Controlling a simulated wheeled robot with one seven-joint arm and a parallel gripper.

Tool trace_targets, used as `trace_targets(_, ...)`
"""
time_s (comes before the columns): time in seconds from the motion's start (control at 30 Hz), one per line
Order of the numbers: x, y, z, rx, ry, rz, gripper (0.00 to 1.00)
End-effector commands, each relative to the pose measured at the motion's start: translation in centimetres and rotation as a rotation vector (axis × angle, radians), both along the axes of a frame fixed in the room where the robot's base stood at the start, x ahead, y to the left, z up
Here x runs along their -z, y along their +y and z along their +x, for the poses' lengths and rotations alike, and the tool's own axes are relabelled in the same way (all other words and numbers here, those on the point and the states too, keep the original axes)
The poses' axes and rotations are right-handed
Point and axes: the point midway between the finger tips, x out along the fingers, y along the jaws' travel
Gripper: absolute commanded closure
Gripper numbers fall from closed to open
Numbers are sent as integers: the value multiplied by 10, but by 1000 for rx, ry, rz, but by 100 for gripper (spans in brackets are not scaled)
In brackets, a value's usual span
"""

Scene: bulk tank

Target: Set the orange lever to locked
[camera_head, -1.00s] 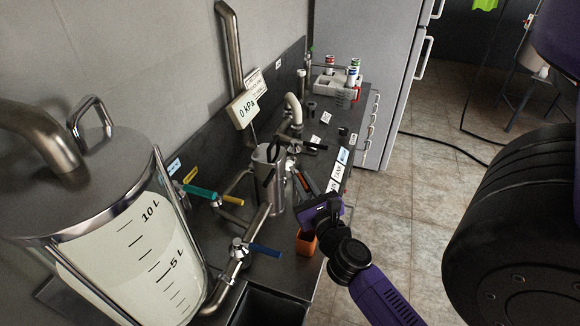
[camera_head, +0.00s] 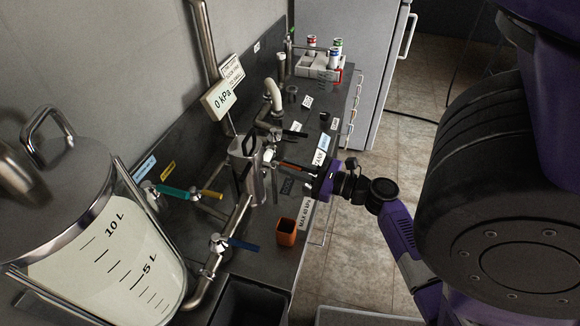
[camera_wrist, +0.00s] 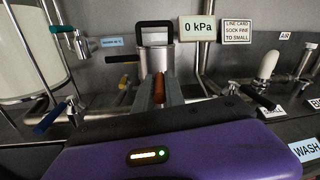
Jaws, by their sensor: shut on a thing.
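The orange lever (camera_head: 291,166) sits beside the upright steel canister (camera_head: 243,175) on the dark counter. In the wrist view the orange lever (camera_wrist: 159,88) runs forward between my two grey fingers, toward the canister's foot. My gripper (camera_head: 284,168) is shut on the lever, coming at it from the right. The fingers hide most of the lever's sides and its pivot. I cannot read any lock marking beside it.
Teal, yellow and blue valve handles (camera_head: 236,243) stand left of the canister near the large glass tank (camera_head: 110,240). An orange cup (camera_head: 287,231) stands below my gripper. A sign (camera_head: 220,101) reads 0 kPa. Labels lie along the counter edge.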

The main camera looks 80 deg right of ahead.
Motion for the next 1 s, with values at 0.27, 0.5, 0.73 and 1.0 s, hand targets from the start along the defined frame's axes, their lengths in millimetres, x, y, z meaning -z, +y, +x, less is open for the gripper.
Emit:
trace_targets(0.27,0,-1,0,-41,0,-1,100)
trace_targets(0.5,0,-1,1,-44,0,-1,100)
trace_targets(0.73,0,-1,1,-44,0,-1,64)
trace_targets(1.0,0,-1,1,-44,0,-1,64)
